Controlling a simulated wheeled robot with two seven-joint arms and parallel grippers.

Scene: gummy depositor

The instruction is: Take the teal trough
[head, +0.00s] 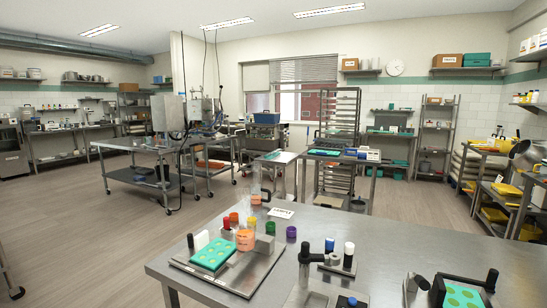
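Several teal things are in the head view, and I cannot tell for sure which is the trough. A teal mould block (211,256) with round cavities sits on a metal plate on the near table. A second teal block (462,296) with yellowish round cavities is at the bottom right and is cut off by the frame edge. A flat teal piece (272,155) lies on a table farther back. Neither of my grippers shows in the view.
The near steel table (420,250) has bare room at its middle right. A clear jug (256,188), small coloured cups (291,231), a white label card (280,212) and black-topped fixtures (349,256) stand on it. Open floor (110,230) lies to the left.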

